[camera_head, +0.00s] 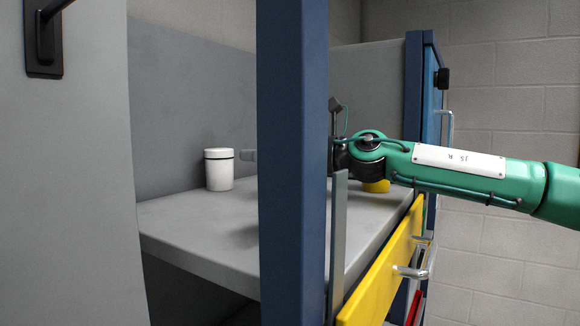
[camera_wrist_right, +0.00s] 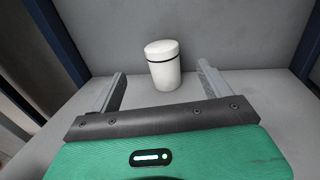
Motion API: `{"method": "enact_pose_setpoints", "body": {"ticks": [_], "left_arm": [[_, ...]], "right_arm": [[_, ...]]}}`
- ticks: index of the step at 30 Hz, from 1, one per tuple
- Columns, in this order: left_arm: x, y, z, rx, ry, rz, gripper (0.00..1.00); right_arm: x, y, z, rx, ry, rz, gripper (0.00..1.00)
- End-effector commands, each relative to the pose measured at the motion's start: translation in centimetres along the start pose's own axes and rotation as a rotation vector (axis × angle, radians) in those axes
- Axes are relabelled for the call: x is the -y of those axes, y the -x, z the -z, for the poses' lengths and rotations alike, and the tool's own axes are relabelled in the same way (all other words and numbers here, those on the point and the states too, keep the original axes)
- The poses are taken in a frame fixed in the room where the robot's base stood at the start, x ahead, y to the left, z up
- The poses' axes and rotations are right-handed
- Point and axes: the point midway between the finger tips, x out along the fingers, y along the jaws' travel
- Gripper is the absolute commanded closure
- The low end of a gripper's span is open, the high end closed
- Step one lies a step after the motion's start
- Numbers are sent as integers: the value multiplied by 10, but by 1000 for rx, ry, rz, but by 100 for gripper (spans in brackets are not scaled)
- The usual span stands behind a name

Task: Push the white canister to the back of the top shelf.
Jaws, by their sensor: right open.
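The white canister (camera_head: 219,170), with a dark ring below its lid, stands upright on the grey top shelf (camera_head: 200,222), in front of a grey panel. In the right wrist view the canister (camera_wrist_right: 163,68) stands ahead of my right gripper, roughly centred between its two fingers. My right gripper (camera_head: 248,155) is open, with nothing between its fingers that I can see gripped. My left gripper is out of view.
A blue post (camera_head: 292,160) stands in front of the shelf. A yellow object (camera_head: 376,187) sits on the shelf below my right wrist. A yellow drawer front (camera_head: 385,270) with a metal handle sticks out at the lower right. Shelf surface around the canister is clear.

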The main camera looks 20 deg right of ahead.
Motion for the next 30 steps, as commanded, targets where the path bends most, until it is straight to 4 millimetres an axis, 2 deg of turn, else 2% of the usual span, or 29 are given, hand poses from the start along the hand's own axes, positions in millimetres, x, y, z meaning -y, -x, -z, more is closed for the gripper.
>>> {"method": "enact_pose_setpoints", "body": {"ticks": [1,6,12,30], "left_arm": [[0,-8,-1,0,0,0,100],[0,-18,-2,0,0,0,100],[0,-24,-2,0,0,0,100],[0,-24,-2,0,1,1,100]], "right_arm": [[0,9,2,3,2,1,19],[0,32,2,2,2,0,19],[0,47,1,0,2,0,19],[0,49,0,-1,0,0,19]]}}
